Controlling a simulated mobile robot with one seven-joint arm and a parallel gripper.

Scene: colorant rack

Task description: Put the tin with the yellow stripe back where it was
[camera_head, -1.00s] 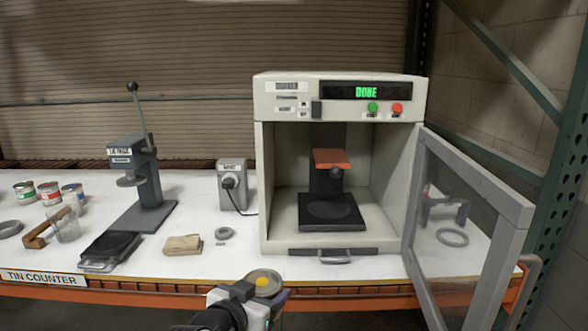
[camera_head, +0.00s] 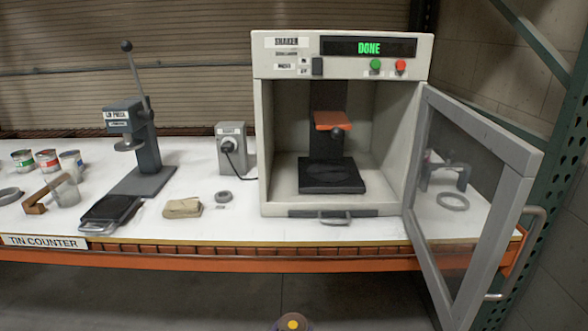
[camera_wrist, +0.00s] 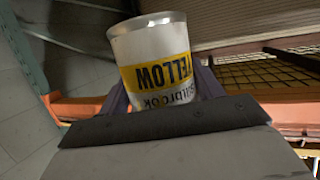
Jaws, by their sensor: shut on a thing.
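The tin with the yellow stripe (camera_wrist: 155,68) is held in my gripper (camera_wrist: 160,105) in the wrist view. Its label reads YELLOW and appears upside down there. In the head view only the tin's top (camera_head: 291,323), with a yellow dot, shows at the bottom edge, in front of and below the counter.
The shaker (camera_head: 342,45) stands open and empty, its display reading DONE. Its door (camera_head: 475,190) swings out at the right.

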